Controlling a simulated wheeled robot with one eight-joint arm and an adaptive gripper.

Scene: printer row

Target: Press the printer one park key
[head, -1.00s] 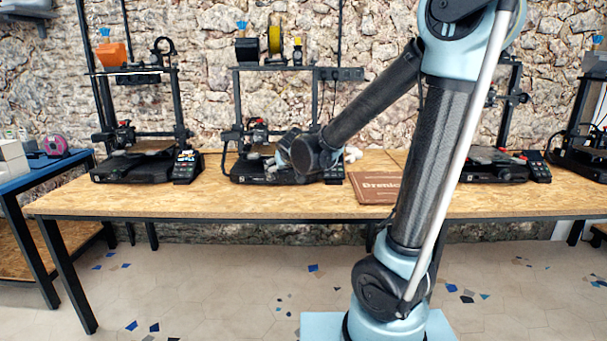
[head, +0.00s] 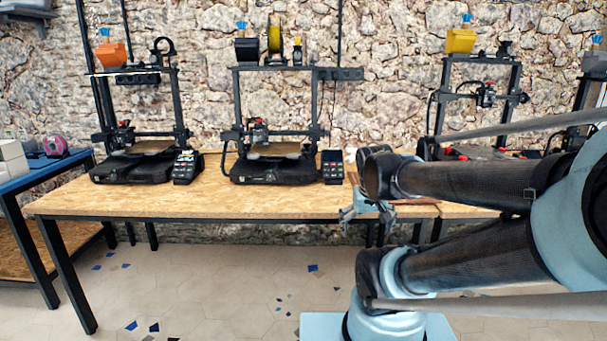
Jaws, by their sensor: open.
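Several black 3D printers stand in a row on the wooden table. The left printer (head: 130,172) has a small keypad unit (head: 186,166) with a lit, coloured face at its right. The middle printer (head: 270,172) has a dark keypad unit (head: 333,166) at its right. No printer number is readable, so I cannot tell which one is printer one, and the park key is too small to pick out. My gripper (head: 367,214) is open, fingers downward, near the table's front edge, right of and nearer than the middle keypad. It touches no key that I can see.
The wooden table (head: 180,203) is clear at its front left. A brown board lies mostly hidden behind my arm. The right printer (head: 480,100) is partly covered by my arm. A blue side table (head: 40,162) stands at the left.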

